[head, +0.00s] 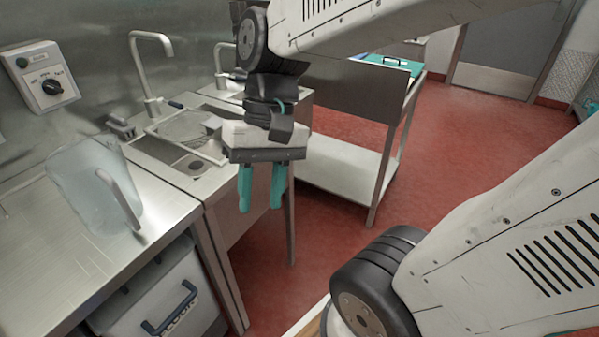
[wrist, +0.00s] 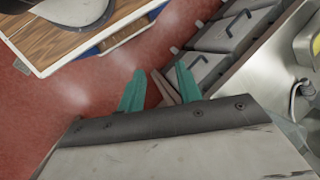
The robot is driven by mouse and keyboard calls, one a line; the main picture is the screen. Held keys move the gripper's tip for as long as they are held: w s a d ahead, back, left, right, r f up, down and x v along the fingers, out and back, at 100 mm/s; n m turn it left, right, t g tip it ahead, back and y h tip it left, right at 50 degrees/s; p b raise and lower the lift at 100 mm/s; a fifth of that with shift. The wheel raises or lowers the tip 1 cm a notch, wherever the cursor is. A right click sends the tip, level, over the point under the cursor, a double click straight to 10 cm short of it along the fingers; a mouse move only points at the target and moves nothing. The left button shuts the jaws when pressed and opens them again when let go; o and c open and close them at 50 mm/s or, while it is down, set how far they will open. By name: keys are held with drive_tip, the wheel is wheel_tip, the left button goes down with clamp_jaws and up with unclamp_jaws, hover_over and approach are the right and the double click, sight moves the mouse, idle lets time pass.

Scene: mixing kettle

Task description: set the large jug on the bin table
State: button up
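The large jug (head: 95,188) is translucent and stands upright on a steel counter (head: 150,215) at the left of the head view. Its pale handle (head: 122,197) faces right. My gripper (head: 261,205) hangs in the middle of the head view, to the right of the jug and apart from it. Its teal fingers point down, with a gap between them and nothing held. The wrist view shows the same fingers (wrist: 158,92) apart and empty. The jug does not show in the wrist view. I cannot tell which surface is the bin table; a grey bin marked FLOUR (head: 165,305) stands under the counter.
A sink (head: 195,165) with taps adjoins the counter. A steel shelf table (head: 345,170) stands behind my gripper, with a teal item (head: 385,65) beyond. A wood-topped surface (wrist: 80,45) shows in the wrist view. Red floor (head: 440,160) lies open at right.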

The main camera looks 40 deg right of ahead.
drive_tip(key=s+d+r+n+t+h, duration=0.2)
drive_tip(key=d+t+h, duration=0.1)
drive_tip(key=d, duration=0.2)
drive_tip(key=shift+s+n+h, duration=0.4)
drive_tip(key=shift+d, duration=0.1)
idle(0.8)
